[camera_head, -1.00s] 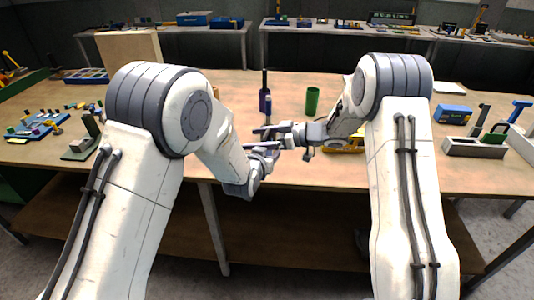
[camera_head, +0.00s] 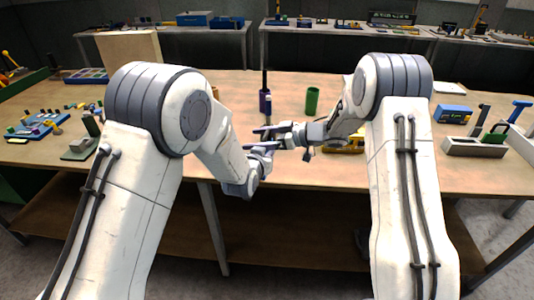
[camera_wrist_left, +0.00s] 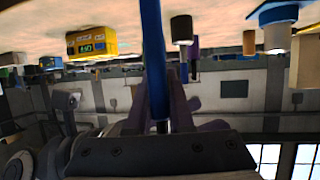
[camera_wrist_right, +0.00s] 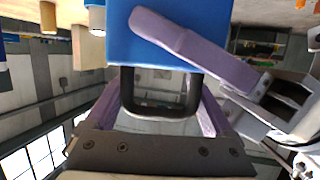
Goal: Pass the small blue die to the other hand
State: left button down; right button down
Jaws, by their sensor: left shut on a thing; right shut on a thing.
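The small blue die shows in the right wrist view (camera_wrist_right: 165,52) as a flat blue face with a black U-shaped handle (camera_wrist_right: 160,112) at its lower edge. In the left wrist view the die (camera_wrist_left: 152,60) is seen edge-on as a thin blue strip. My right gripper (camera_wrist_right: 160,100) is shut on the handle side. My left gripper (camera_wrist_left: 165,100) is shut on the die, with one purple finger lying across its blue face in the right wrist view. In the head view my left gripper (camera_head: 264,148) and right gripper (camera_head: 268,130) meet above the table's front edge; the die is hard to make out there.
A green cup (camera_head: 312,100) and a dark purple holder (camera_head: 265,103) stand on the table behind the grippers. A yellow device (camera_head: 345,143) sits behind the right gripper; it also shows in the left wrist view (camera_wrist_left: 92,42). A grey tray (camera_head: 475,148) is at right.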

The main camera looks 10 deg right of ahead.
jog(key=shift+a+r, duration=0.15)
dwell(0.4)
grip_release()
jog(key=v, duration=1.2)
jog(key=w+a+r+m+t+h, duration=0.2)
jog(key=w+r+t+h, duration=0.1)
jog(key=w+t+h, duration=0.15)
jog(key=s+d+m+h, duration=0.1)
jog(key=s+m+h, duration=0.3)
jog(key=s+h, duration=0.2)
jog(key=s+a+f+g, duration=0.1)
jog(key=s+a+g, duration=0.2)
jog(key=s, duration=0.8)
jog(key=s+a+f+g+h, duration=0.1)
jog(key=s+a+g, duration=0.3)
jog(key=s, duration=0.7)
jog(key=s+a+f+g, duration=0.3)
jog(key=s+a+g, duration=0.1)
jog(key=s, duration=0.7)
jog(key=shift+s+f+n, duration=0.25)
jog(key=shift+s+n, duration=0.1)
jog(key=shift+n, duration=0.05)
jog(key=shift+h, duration=0.25)
